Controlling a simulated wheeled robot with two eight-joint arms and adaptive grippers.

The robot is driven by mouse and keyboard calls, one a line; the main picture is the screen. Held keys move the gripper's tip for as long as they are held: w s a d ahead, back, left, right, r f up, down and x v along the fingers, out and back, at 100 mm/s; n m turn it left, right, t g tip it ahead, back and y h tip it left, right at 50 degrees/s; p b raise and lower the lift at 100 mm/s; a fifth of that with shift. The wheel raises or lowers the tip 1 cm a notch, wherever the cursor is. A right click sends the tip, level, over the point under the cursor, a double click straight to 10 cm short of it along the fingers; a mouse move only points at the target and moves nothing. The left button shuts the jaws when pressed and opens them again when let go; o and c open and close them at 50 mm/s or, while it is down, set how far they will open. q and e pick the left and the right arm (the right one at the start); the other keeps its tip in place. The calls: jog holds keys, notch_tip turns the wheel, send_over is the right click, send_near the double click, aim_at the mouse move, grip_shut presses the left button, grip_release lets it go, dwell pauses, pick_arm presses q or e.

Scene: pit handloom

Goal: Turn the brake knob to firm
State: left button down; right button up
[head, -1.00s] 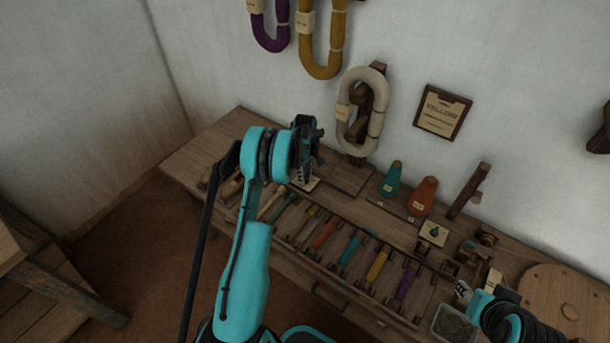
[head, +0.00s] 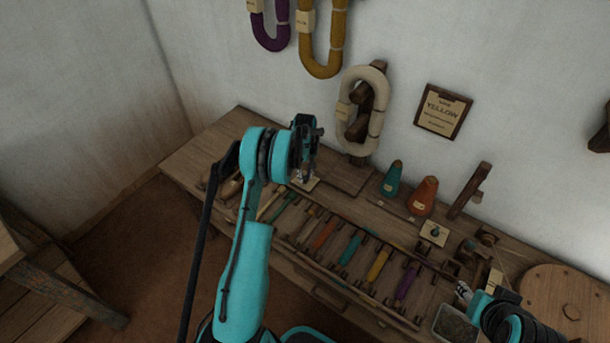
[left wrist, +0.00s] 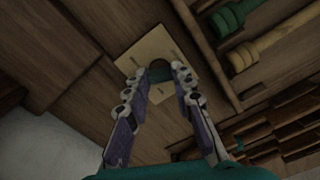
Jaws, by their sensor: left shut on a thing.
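A pale square plate (left wrist: 158,55) lies flat on the wooden bench; a smaller pale label adjoins it. A dark knob (left wrist: 158,72) sits on the plate, mostly hidden between my fingertips. My left gripper (left wrist: 160,68) points down and is shut on this knob. In the head view my left gripper (head: 306,172) stands over the same plate (head: 311,184), and its wrist hides the knob. I cannot read the plate's marks or the knob's setting. My right gripper (head: 463,291) is at the lower right over the bench, too small to tell its jaws.
A rack of coloured bobbins (head: 350,248) lies right of the left gripper. A teal cone (head: 392,180), an orange cone (head: 423,197) and another pale plate (head: 434,233) stand farther right. Yarn hanks (head: 350,115) and a YELLOW card (head: 443,111) hang on the wall behind.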

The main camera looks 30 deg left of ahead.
pick_arm(q)
jog(key=m, duration=0.7)
dwell(0.6)
jog(key=c, duration=1.3)
grip_release()
notch_tip(320, 180, up, 12)
